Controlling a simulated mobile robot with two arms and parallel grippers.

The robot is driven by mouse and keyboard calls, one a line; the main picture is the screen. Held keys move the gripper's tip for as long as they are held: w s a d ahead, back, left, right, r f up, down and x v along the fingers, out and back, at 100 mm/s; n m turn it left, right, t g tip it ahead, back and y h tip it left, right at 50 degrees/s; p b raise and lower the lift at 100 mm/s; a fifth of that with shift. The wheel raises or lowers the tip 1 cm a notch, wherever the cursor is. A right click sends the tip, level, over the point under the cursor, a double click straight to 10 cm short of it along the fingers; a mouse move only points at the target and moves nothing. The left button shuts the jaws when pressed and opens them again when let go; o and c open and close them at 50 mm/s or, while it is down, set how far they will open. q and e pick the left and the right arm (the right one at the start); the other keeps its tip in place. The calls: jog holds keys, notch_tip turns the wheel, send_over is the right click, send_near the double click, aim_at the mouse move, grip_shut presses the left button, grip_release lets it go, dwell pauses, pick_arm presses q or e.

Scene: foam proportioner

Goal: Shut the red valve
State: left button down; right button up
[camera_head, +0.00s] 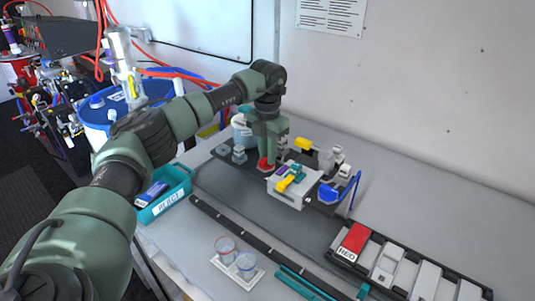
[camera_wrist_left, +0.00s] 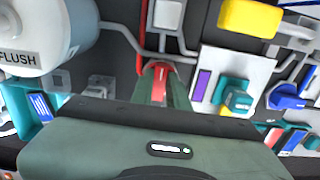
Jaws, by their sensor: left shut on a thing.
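The red valve (camera_head: 264,165) stands on a dark board on the bench, its handle partly hidden by my left gripper (camera_head: 269,156). In the left wrist view, the red handle (camera_wrist_left: 157,68) shows between the fingertips of the left gripper (camera_wrist_left: 160,82), which is shut on it from above. My right gripper is in neither view.
A FLUSH container (camera_wrist_left: 45,30) is close by. A teal REJECT bin (camera_head: 163,205) and two clear cups (camera_head: 246,262) stand nearer.

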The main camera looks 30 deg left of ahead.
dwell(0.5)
pick_arm(q)
jog(key=c, duration=1.4)
grip_release()
jog(key=shift+r, duration=0.1)
jog(key=shift+r, duration=0.3)
notch_tip(320, 180, up, 7)
jog(key=shift+r+b, duration=0.1)
jog(key=shift+b, duration=1.1)
